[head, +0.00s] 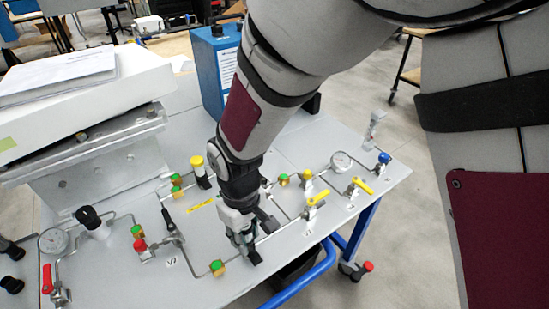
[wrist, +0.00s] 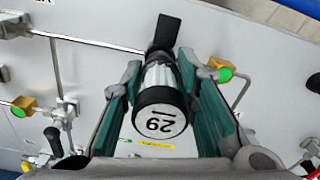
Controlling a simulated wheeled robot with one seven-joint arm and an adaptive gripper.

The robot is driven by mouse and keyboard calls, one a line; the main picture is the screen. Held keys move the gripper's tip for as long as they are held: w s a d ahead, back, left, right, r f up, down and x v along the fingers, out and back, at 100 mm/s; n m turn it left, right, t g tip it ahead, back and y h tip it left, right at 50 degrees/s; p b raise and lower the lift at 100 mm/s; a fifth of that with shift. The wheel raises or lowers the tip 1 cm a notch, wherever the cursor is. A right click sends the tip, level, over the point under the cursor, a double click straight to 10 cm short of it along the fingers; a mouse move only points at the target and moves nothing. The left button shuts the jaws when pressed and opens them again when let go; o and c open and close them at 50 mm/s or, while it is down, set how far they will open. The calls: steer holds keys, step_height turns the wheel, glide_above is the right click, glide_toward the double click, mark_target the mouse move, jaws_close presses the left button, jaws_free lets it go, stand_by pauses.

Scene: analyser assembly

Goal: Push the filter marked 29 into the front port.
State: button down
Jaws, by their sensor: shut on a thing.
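The filter marked 29 (wrist: 160,118) is between my gripper's fingers (wrist: 166,82) in the wrist view. Its black round end with the white 29 label faces the camera, and its body behind is silvery. My gripper is shut on it. A black piece (wrist: 162,32) shows beyond the filter against the grey panel; I cannot tell whether it belongs to the filter or the panel. In the head view my gripper (head: 242,240) points down at the front part of the panel, and the filter is largely hidden there. I cannot make out the front port or whether the filter touches it.
The grey panel (head: 290,150) carries thin tubing, yellow-handled valves (head: 316,197), green-capped brass fittings (head: 217,267) and a gauge (head: 341,161). A blue box (head: 215,68) stands behind my arm. The panel's front edge has a blue rail (head: 305,280).

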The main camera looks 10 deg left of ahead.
steer(key=shift+f+b, duration=0.45)
steer(key=shift+f, duration=0.65)
stand_by(1.1)
steer(key=c, duration=1.2)
jaws_free()
steer(key=shift+r, duration=0.1)
